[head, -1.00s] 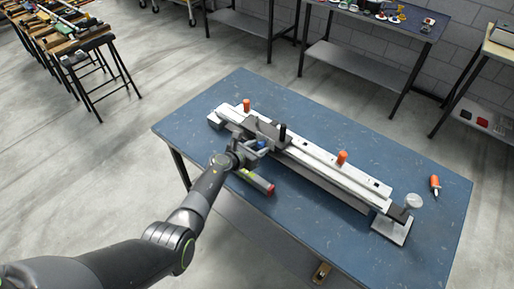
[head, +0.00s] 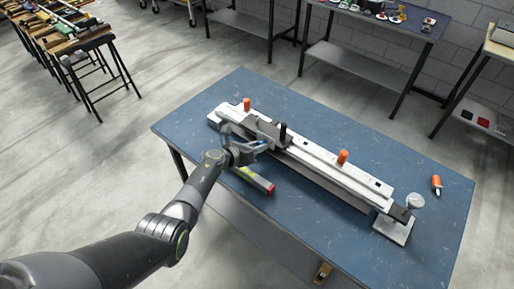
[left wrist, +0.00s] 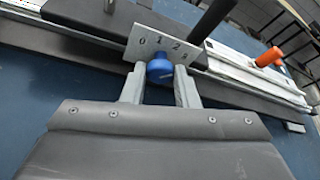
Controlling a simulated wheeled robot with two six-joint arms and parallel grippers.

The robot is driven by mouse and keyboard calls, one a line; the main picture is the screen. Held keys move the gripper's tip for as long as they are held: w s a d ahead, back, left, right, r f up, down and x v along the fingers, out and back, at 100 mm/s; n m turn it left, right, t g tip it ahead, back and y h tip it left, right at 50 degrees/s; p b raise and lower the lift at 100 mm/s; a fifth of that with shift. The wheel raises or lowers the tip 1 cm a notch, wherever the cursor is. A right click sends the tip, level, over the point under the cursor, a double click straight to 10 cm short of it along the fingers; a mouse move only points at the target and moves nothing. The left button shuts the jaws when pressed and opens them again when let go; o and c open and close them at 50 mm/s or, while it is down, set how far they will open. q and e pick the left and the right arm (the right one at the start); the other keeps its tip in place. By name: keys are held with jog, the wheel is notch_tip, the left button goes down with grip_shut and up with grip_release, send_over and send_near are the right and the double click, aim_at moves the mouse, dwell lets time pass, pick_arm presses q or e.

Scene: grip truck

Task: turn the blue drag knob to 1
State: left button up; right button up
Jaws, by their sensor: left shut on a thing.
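The blue drag knob (left wrist: 159,70) sits between the two fingers of my left gripper (left wrist: 160,88) in the left wrist view, with the fingers on either side of it. The gripper is shut on the knob. Behind the knob a grey plate (left wrist: 148,43) carries the marks 0, 1, 2 and 3. I cannot tell for certain which mark the knob points at. In the head view my left gripper (head: 258,146) is at the near side of the long white and grey rail device (head: 320,165), and the knob is mostly hidden there. My right gripper is not in view.
Orange knobs (head: 342,157) and a black handle (head: 283,132) stand up from the device. A red-ended bar (head: 258,181) lies just in front of it. An orange-handled tool (head: 436,184) lies at the right of the blue table (head: 400,255). The table's near right is clear.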

pick_arm(q)
jog(key=shift+w+a+f+n+g+h+b, duration=0.1)
jog(key=shift+n+g+h+b, duration=0.2)
jog(key=shift+n+h+b, duration=0.55)
jog(key=shift+n+y, duration=0.25)
jog(key=o, duration=1)
